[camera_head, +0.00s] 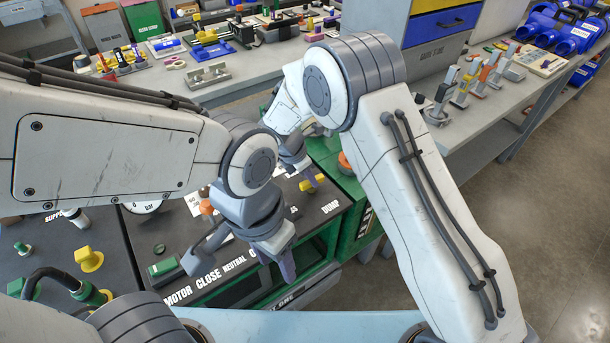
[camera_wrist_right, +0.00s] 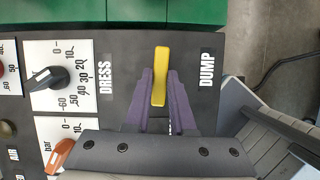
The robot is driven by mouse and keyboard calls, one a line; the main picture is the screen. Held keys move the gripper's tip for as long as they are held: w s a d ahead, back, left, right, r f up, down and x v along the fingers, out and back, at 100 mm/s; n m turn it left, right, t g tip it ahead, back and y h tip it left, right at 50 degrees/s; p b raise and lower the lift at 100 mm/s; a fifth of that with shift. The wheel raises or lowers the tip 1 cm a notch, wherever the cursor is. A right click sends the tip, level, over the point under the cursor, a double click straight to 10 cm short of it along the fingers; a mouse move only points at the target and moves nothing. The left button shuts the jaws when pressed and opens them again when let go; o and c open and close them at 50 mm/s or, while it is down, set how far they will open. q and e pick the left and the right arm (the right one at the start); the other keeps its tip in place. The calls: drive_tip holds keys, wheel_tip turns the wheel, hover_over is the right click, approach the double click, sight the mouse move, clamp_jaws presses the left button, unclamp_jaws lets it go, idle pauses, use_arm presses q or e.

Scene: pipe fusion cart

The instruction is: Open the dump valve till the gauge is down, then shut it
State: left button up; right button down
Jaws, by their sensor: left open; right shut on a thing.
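The dump valve's yellow handle (camera_wrist_right: 160,66) stands upright in the right wrist view, beside the DUMP label (camera_wrist_right: 207,70) on the dark panel. My right gripper (camera_wrist_right: 160,98) has its purple fingers on both sides of the handle, shut on it. In the head view the yellow handle (camera_head: 312,184) shows partly below my right gripper (camera_head: 299,170). My left gripper (camera_head: 275,262) is open and empty over the front of the panel, near the CLOSE and NEUTRAL labels. A round white gauge (camera_head: 146,207) marked bar is mostly hidden by my left arm; its needle cannot be read.
A black dial knob (camera_wrist_right: 45,78) and an orange knob (camera_wrist_right: 60,155) sit left of the handle in the right wrist view. A yellow knob (camera_head: 89,259) and a green-ended hose (camera_head: 92,294) are at the panel's left. Cluttered benches stand behind; floor is clear at right.

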drive_tip(key=m, duration=0.1)
drive_tip(key=m+g+p, duration=0.1)
drive_tip(key=m, duration=0.1)
drive_tip(key=shift+w+r, duration=0.1)
drive_tip(key=shift+w, duration=0.1)
drive_tip(key=m+g+p, duration=0.1)
drive_tip(key=m, duration=0.2)
drive_tip(key=shift+w+a+m+h, duration=0.1)
drive_tip(key=shift+m+h, duration=0.2)
drive_tip(key=m+g, duration=0.2)
drive_tip(key=m, duration=0.2)
drive_tip(key=shift+w+m, duration=0.1)
drive_tip(key=shift+m, duration=0.2)
drive_tip(key=m+g, duration=0.1)
drive_tip(key=m, duration=0.1)
drive_tip(key=m+y, duration=0.1)
drive_tip(key=m, duration=0.2)
drive_tip(key=shift+g+y, duration=0.3)
drive_tip(key=shift+g, duration=0.1)
drive_tip(key=shift+m, duration=0.3)
drive_tip(key=c, duration=0.8)
unclamp_jaws()
drive_tip(key=shift+o, duration=0.2)
